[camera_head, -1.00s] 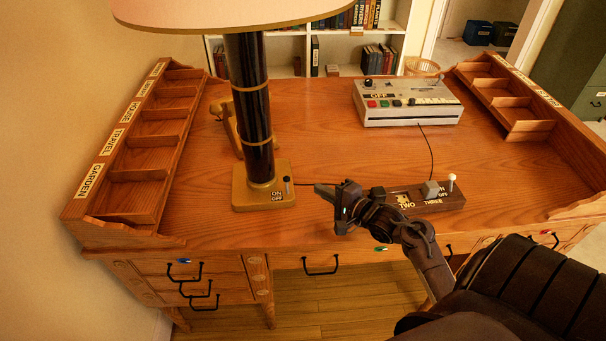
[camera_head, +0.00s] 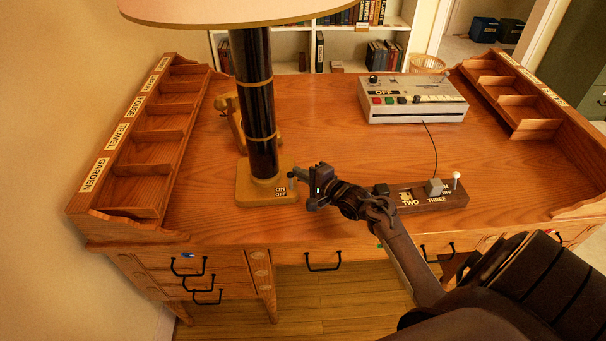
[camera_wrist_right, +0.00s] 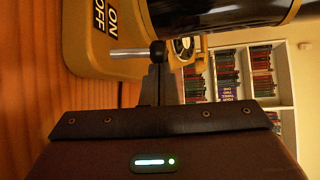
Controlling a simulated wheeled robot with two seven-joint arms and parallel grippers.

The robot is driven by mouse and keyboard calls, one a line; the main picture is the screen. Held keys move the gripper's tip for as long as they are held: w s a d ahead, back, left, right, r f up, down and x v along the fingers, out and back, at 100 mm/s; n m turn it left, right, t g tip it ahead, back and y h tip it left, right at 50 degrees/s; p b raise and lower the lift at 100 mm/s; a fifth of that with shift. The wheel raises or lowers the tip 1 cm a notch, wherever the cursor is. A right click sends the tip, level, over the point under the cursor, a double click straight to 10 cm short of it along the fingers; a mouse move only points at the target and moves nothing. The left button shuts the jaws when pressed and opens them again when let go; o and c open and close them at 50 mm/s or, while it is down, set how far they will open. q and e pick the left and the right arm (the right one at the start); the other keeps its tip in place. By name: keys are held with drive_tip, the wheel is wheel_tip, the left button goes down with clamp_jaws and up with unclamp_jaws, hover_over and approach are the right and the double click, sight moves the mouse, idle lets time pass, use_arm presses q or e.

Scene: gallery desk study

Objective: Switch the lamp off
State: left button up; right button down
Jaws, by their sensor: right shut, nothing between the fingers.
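The lamp (camera_head: 262,150) stands on the desk's left half, with a dark banded column, a pale shade cut off at the top and a tan base (camera_head: 255,192). Its ON/OFF label (camera_head: 280,191) is on the base, and also shows in the right wrist view (camera_wrist_right: 105,18). The switch lever (camera_wrist_right: 130,53) is a metal rod with a dark knob (camera_wrist_right: 158,53). My right gripper (camera_head: 299,175) is shut and empty, its fingertips (camera_wrist_right: 160,70) right at the knob; I cannot tell whether they touch. The lever's setting is unclear. My left gripper is out of view.
A dark switch block (camera_head: 420,200) with a white-tipped lever stands right of my gripper. A grey control box (camera_head: 412,105) sits at the back right, its cable running forward. Pigeonhole racks (camera_head: 150,140) line both desk sides. The desk's middle is clear.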

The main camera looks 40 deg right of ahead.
drive_tip(key=shift+s+a+n+t+b, duration=0.15)
drive_tip(key=shift+s+n+t+b, duration=0.2)
drive_tip(key=shift+t, duration=0.25)
idle(0.3)
drive_tip(key=shift+r+n, duration=0.1)
drive_tip(key=shift+n, duration=0.15)
drive_tip(key=shift+s+a+t, duration=0.1)
drive_tip(key=shift+s+t, duration=0.05)
drive_tip(key=shift+t, duration=0.35)
drive_tip(key=shift+s+a+r+p, duration=0.25)
drive_tip(key=shift+s+p, duration=0.1)
drive_tip(key=shift+p, duration=0.15)
drive_tip(key=shift+s+a+f+p, duration=0.2)
drive_tip(key=shift+s+a+p, duration=0.3)
drive_tip(key=shift+p, duration=0.65)
drive_tip(key=shift+s+d+n, duration=0.1)
drive_tip(key=shift+d+n, duration=0.05)
drive_tip(key=shift+n, duration=0.15)
drive_tip(key=s, duration=0.2)
drive_tip(key=s+d, duration=0.1)
drive_tip(key=s, duration=0.4)
drive_tip(key=shift+s+d+f+b, duration=0.1)
drive_tip(key=shift+s+d+b, duration=0.05)
drive_tip(key=shift+s+b, duration=0.25)
